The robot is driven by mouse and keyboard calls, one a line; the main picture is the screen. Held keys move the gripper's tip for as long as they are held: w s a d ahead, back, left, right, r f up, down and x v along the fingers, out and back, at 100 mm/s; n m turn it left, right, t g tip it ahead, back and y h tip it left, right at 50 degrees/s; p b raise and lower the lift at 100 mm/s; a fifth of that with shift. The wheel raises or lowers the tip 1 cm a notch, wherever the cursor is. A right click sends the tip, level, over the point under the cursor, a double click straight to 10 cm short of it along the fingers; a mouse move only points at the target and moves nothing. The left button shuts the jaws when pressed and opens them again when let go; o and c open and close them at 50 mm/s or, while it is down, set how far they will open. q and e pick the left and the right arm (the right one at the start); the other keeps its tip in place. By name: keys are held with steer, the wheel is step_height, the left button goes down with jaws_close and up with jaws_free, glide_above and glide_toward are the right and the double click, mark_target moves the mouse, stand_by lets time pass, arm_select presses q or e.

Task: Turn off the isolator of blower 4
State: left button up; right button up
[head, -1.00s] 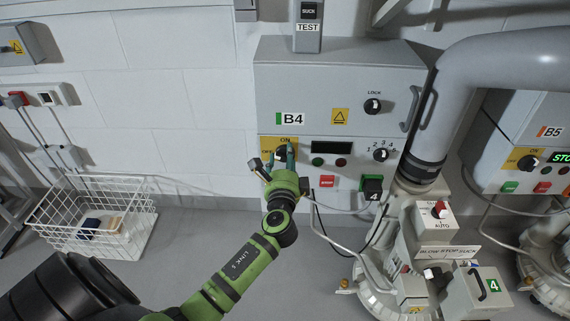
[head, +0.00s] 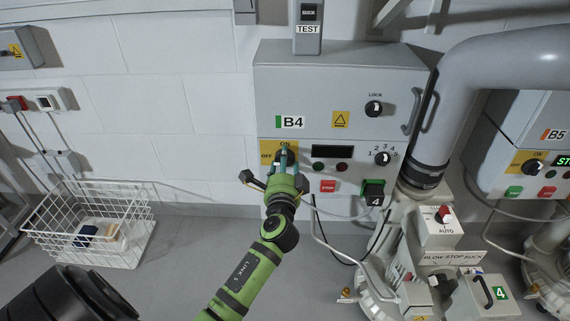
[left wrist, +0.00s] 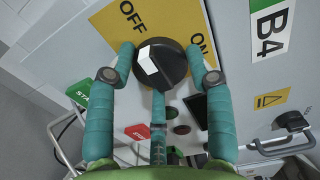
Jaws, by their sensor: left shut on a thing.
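Blower 4's grey control box, labelled B4 (head: 290,122), has a yellow isolator plate (head: 267,150) at its lower left, with OFF on the left and ON at the top. The black isolator knob (left wrist: 172,65) with a white mark shows in the left wrist view. My left gripper (head: 285,158) is shut on this knob, its teal fingers around it; they also show in the left wrist view (left wrist: 165,70). In the head view the gripper hides most of the knob. My right gripper is not in view.
The box's display (head: 332,151) looks dark; a red button (head: 328,186) and a green-and-black switch (head: 373,192) sit below. A large grey pipe (head: 440,130) stands at right, before box B5 (head: 553,133). A white wire basket (head: 90,215) stands at left.

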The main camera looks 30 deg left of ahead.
arm_select(q)
steer(key=shift+a+r, duration=0.2)
steer(key=shift+a, duration=0.1)
steer(key=o, duration=1.2)
steer(key=shift+c, duration=0.2)
steer(key=shift+s+f, duration=0.1)
steer(key=shift+d, duration=0.15)
steer(key=v, duration=1.2)
